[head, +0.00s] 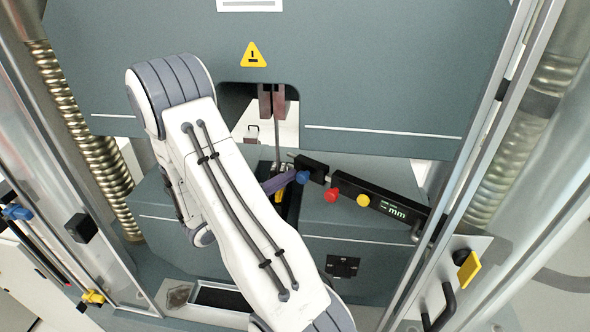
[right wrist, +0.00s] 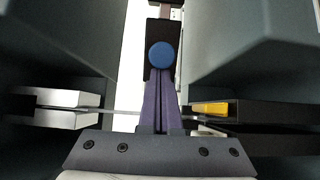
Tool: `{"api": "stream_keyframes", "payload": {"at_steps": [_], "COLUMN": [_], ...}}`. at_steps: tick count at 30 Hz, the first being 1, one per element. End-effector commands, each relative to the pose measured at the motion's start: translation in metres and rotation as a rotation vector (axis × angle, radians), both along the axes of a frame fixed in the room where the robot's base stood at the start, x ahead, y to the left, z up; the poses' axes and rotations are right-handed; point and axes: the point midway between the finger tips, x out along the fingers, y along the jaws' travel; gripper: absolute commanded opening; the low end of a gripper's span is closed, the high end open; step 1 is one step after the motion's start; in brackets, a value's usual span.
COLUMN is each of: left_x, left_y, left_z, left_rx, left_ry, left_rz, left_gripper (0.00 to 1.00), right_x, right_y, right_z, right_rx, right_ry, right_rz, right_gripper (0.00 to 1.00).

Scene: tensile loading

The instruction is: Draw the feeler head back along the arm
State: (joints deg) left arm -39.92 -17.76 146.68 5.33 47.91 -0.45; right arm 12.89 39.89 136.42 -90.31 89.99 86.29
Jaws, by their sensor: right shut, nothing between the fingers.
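The feeler head is a small black block (head: 312,166) with a blue knob (head: 303,177), at the left end of the black feeler arm (head: 395,207). The feeler arm carries a red knob (head: 331,194), a yellow knob (head: 363,200) and an "mm" display. My right gripper (head: 290,179) is shut and empty, its purple fingers pointing at the blue knob. In the right wrist view the purple fingers (right wrist: 160,90) are together just below the blue knob (right wrist: 161,55), in front of the black block (right wrist: 154,76). Whether they touch the knob I cannot tell. My left gripper is out of view.
Behind the feeler head, a thin upright specimen (head: 277,135) hangs from the upper grips (head: 272,101) in the opening of the grey crosshead (head: 400,70). A ribbed column (head: 85,140) stands at left. A metal upright (head: 470,150) and a yellow-tabbed handle (head: 468,271) bound the right.

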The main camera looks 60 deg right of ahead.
Motion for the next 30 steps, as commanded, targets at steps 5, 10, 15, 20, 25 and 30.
{"api": "stream_keyframes", "payload": {"at_steps": [5,10,15,20,25,30], "left_x": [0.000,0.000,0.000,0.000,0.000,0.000], "left_y": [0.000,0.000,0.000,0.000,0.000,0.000], "left_z": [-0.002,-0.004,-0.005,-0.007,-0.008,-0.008], "left_rx": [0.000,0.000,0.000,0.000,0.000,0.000], "left_ry": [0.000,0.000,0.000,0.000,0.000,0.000], "left_rz": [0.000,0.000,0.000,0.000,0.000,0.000], "left_gripper": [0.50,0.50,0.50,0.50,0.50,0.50], "right_x": [-0.005,-0.009,-0.013,-0.017,-0.022,-0.024], "right_y": [0.000,0.000,0.000,0.001,0.000,0.000], "right_z": [0.000,0.000,0.000,0.000,0.000,0.000], "right_rx": [0.000,0.000,0.000,0.000,0.000,0.000], "right_ry": [0.000,0.000,0.000,0.000,0.000,0.001], "right_rz": [-0.001,-0.001,-0.001,-0.001,-0.001,-0.004], "right_gripper": [0.00,0.00,0.00,0.00,0.00,0.00]}}
